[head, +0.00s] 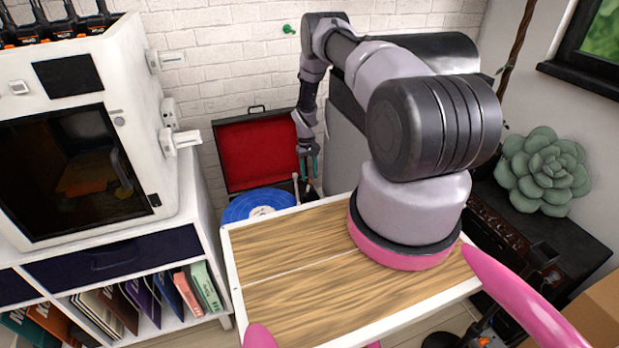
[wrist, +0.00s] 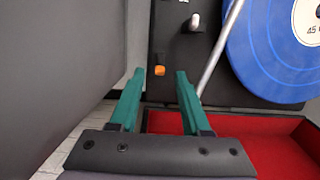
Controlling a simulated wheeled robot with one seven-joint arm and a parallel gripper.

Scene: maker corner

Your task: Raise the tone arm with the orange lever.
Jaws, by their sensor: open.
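The orange lever (wrist: 160,71) is a small block on the black deck of the record player (wrist: 170,45), seen in the wrist view. My gripper (wrist: 160,73) is open, its two teal fingertips on either side of the lever in that picture; whether they touch it I cannot tell. The tone arm (wrist: 218,50) is a silver rod running slantwise just right of the right finger. In the head view my gripper (head: 309,172) points down beside the tone arm (head: 296,187). I cannot make out the lever there.
A blue record (wrist: 268,50) lies right of the tone arm in the wrist view. A pale knob (wrist: 195,22) stands beyond the lever. The red-lined lid (head: 258,155) stands open against the brick wall. A dark panel (wrist: 60,65) rises close on the gripper's left.

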